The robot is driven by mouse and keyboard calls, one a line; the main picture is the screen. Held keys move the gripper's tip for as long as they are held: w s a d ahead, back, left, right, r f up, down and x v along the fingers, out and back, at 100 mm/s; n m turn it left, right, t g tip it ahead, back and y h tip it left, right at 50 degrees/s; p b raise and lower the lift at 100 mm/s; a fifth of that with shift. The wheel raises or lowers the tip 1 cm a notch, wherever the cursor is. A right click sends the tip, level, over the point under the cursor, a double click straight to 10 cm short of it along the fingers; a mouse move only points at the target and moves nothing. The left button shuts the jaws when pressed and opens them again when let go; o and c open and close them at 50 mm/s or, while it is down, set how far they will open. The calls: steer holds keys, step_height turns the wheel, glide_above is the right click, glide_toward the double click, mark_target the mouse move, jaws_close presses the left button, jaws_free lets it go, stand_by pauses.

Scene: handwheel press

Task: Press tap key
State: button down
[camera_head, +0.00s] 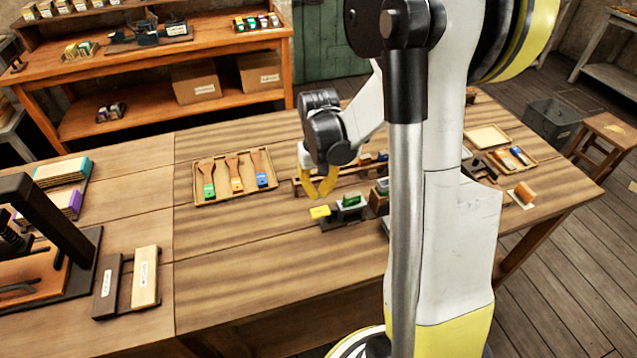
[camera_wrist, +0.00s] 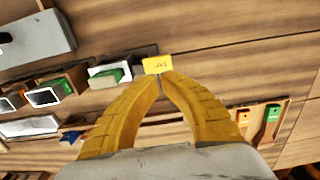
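The tap key is a small yellow block (camera_head: 320,212) with dark lettering, on the table at the left end of a dark stand. In the wrist view the yellow key (camera_wrist: 157,65) lies just beyond my fingertips. My gripper (camera_head: 318,194) has yellow fingers, which hang above the key in the head view. In the wrist view my gripper's fingertips (camera_wrist: 160,76) come together with nothing seen between them. A gap shows between fingertips and key in the head view; the wrist view cannot tell contact. Part of the stand is hidden behind my arm.
A tray with several brushes (camera_head: 236,195) lies to the left. The table front is clear.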

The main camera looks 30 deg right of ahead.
mark_target(317, 210)
step_height(317, 210, down, 6)
steer(key=shift+r+b, duration=0.15)
steer(key=shift+b, duration=0.65)
steer(key=shift+a+f+h+b, duration=0.15)
steer(key=shift+f+h+b, duration=0.25)
steer(key=shift+f+b, duration=0.25)
steer(key=shift+a+f+g+h+b, duration=0.1)
steer(key=shift+f+g+h+b, duration=0.25)
steer(key=shift+h+b, duration=0.5)
steer(key=shift+r, duration=0.1)
steer(key=shift+r, duration=0.2)
steer(key=p+v, duration=0.6)
steer(key=v, duration=0.7)
steer(key=shift+w+a+r, duration=0.2)
steer(key=shift+a+r, duration=0.05)
steer(key=shift+a, duration=0.2)
